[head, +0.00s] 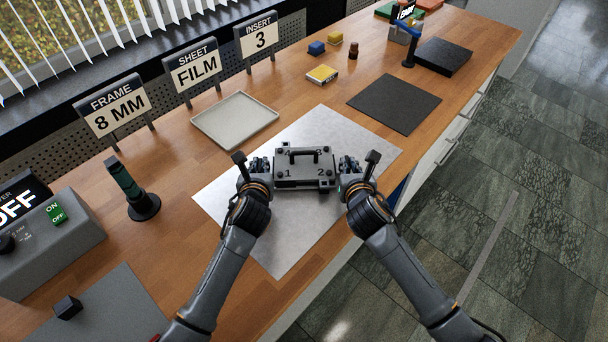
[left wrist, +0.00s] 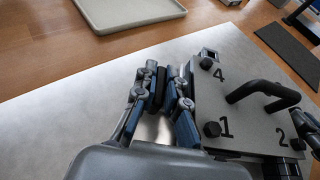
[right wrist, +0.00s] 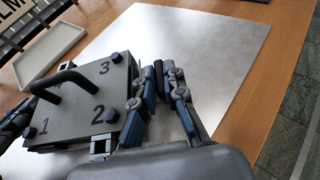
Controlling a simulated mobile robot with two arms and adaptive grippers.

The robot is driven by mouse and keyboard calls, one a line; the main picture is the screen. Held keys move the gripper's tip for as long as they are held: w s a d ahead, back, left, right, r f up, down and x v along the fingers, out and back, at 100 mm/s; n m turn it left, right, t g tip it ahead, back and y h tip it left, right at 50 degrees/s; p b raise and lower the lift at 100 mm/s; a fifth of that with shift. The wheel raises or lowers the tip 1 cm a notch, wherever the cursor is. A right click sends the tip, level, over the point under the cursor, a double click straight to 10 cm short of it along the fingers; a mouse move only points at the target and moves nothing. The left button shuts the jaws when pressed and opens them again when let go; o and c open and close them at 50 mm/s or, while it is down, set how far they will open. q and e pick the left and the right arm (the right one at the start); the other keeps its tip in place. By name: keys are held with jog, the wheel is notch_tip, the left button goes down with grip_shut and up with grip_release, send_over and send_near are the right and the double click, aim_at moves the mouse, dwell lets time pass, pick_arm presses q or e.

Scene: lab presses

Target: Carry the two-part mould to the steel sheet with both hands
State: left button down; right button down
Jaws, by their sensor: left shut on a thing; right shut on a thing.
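The two-part mould (head: 306,176) is a flat grey block with a black bar handle and numbered corner knobs. It is over the bright steel sheet (head: 345,132), within its outline; I cannot tell whether it touches the sheet. My left gripper (head: 264,168) is shut on the mould's left side, and my right gripper (head: 347,167) is shut on its right side. The mould's top also shows in the left wrist view (left wrist: 240,112) and in the right wrist view (right wrist: 75,108). It looks level. The exact grip points are hidden by the fingers.
A pale shallow tray (head: 235,121) lies behind left, and a dark mat (head: 396,103) behind right. A yellow box (head: 322,74), small blocks and a black plate (head: 442,56) stand further back. A green-handled tool (head: 132,187) stands at left. The bench's front edge is at right.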

pick_arm(q)
jog(key=shift+w+f, duration=0.1)
jog(key=shift+f, duration=0.15)
pick_arm(e)
jog(key=shift+w+f, duration=0.1)
jog(key=shift+f, duration=0.15)
pick_arm(q)
jog(key=c, duration=1.8)
grip_release()
jog(key=shift+a+f, duration=0.1)
jog(key=shift+f, duration=0.05)
pick_arm(e)
jog(key=c, duration=1.8)
grip_release()
jog(key=shift+d+f, duration=0.1)
jog(key=shift+f, duration=0.05)
pick_arm(q)
jog(key=o, duration=0.4)
pick_arm(e)
jog(key=o, duration=0.4)
pick_arm(q)
jog(key=shift+r, duration=0.2)
